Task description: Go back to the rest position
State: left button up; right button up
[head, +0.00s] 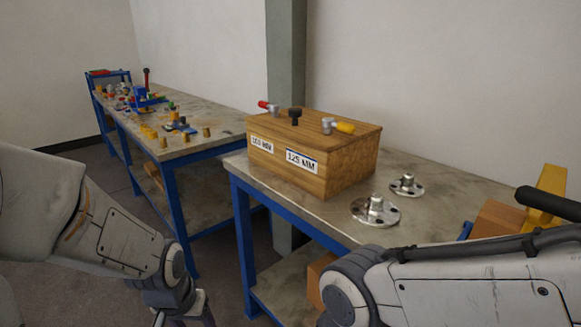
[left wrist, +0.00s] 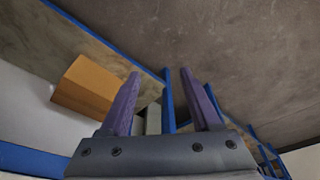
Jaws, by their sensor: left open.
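My left gripper (head: 185,321) is at the bottom edge of the head view, low in front of the benches, with only part of it showing. In the left wrist view its two purple fingers (left wrist: 160,74) are apart with nothing held between them. My right arm crosses the lower right of the head view, and its gripper is not in view. Two metal flanged vessels, a larger one (head: 375,210) and a smaller one (head: 407,185), stand on the near bench, apart from both arms.
A wooden box (head: 320,162) with two labels and several fittings on top stands on the near bench (head: 420,225). A yellow object (head: 551,184) is at its right end. A second bench (head: 225,130) holds small parts. An orange-brown block (left wrist: 88,86) shows in the left wrist view.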

pick_arm(q)
jog(key=s+d+r+m+g+h, duration=0.1)
jog(key=s+d+r+m, duration=0.25)
jog(key=s+d, duration=0.35)
jog(key=s+d+r+m+g, duration=0.2)
jog(key=s+d+r+m, duration=0.15)
jog(key=s+d, duration=0.35)
notch_tip(320, 180, up, 19)
jog(key=p, duration=2)
jog(key=shift+w+a, duration=0.15)
jog(key=shift+a, duration=0.1)
